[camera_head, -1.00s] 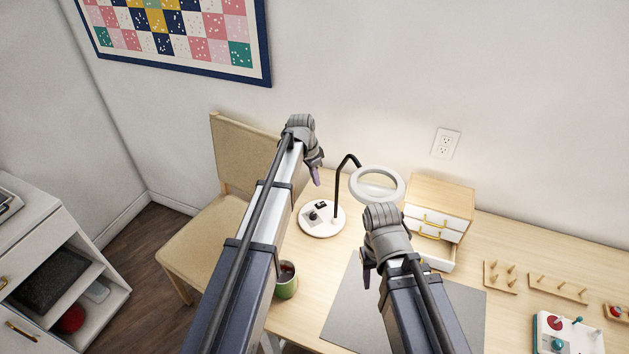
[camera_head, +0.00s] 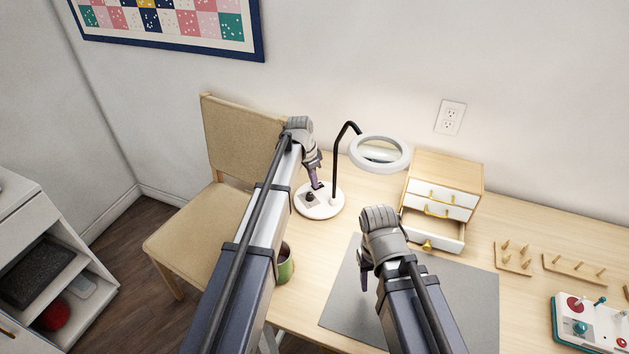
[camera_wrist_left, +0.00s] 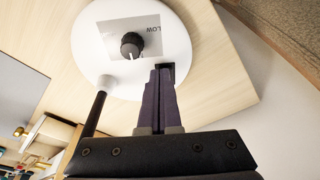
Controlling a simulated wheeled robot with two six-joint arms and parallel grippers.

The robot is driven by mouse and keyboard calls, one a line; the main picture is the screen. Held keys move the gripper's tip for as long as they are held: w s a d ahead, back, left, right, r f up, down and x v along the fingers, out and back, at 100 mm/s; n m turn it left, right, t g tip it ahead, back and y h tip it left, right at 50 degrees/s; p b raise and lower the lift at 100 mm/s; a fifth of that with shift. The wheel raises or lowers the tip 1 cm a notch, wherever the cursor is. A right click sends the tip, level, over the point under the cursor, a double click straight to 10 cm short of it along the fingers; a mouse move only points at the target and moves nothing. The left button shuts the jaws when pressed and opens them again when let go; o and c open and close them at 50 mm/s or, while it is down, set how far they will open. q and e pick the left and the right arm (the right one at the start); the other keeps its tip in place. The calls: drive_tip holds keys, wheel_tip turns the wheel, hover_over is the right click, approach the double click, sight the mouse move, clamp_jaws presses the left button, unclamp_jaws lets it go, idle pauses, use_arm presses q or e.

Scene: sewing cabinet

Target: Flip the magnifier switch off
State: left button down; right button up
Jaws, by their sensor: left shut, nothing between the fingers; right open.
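The magnifier lamp has a white round base (camera_head: 322,207), a thin black arm (camera_head: 336,150) and a white ring head (camera_head: 378,152) over the desk. A black knob (camera_wrist_left: 131,44) sits on a grey panel marked LOW on the base. My left gripper (camera_head: 317,186) is shut and empty, with its tips at the base. My right gripper (camera_head: 363,275) is open above the grey mat.
A small drawer cabinet (camera_head: 455,174) with an open lower drawer stands right of the lamp. A green cup (camera_head: 287,268) is beside my left arm. Peg racks (camera_head: 514,258) and a control box (camera_head: 590,325) are at right. A chair (camera_head: 190,240) stands left.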

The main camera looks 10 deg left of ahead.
use_arm(q)
drive_tip(key=shift+s+a+f+b, duration=0.2)
drive_tip(key=shift+s+f+b, duration=0.1)
drive_tip(key=shift+f+b, duration=0.35)
use_arm(e)
drive_tip(key=shift+f, duration=0.7)
use_arm(q)
drive_tip(key=shift+t+h+b, duration=0.35)
drive_tip(key=shift+t+h, duration=0.05)
use_arm(e)
drive_tip(key=shift+f, duration=0.3)
use_arm(q)
drive_tip(key=shift+w+r, duration=0.1)
drive_tip(key=shift+r, duration=0.15)
use_arm(e)
drive_tip(key=shift+r, duration=0.25)
use_arm(q)
drive_tip(key=shift+w+d+p, duration=0.1)
drive_tip(key=shift+p, duration=0.2)
drive_tip(key=shift+w+d+r+p, duration=0.3)
drive_tip(key=shift+w+d+r, duration=0.05)
drive_tip(key=shift+w+d, duration=0.1)
use_arm(e)
drive_tip(key=shift+r, duration=0.4)
